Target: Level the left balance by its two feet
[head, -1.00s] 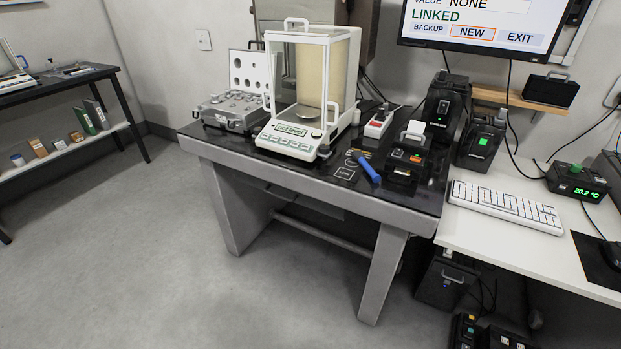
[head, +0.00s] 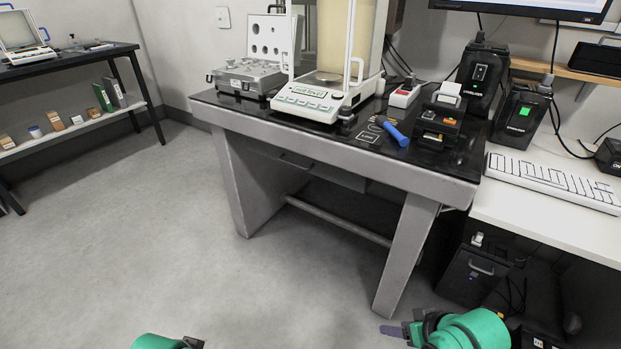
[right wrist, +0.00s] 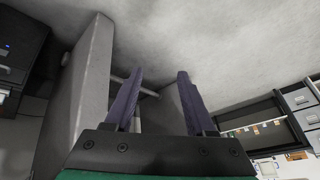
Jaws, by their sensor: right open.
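A white balance (head: 309,105) with a tall glass draft shield stands on the dark-topped weighing table. Its green display appears to read "not level". A dark round foot (head: 346,114) shows at its front right corner; I cannot make out the other foot. A second balance (head: 20,45) stands on the table at the far left edge. My right gripper (head: 390,331) is low in front of the table, apart from both balances. The right wrist view shows its purple fingers (right wrist: 160,74) spread and empty. My left gripper (head: 194,343) barely shows at the bottom edge; its jaws cannot be judged.
An open weight case (head: 247,77) stands left of the middle balance. A blue tool (head: 397,134), a small printer (head: 440,122) and a red-switched box (head: 404,94) lie to its right. A keyboard (head: 552,182) is on the white desk. The floor at left is clear.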

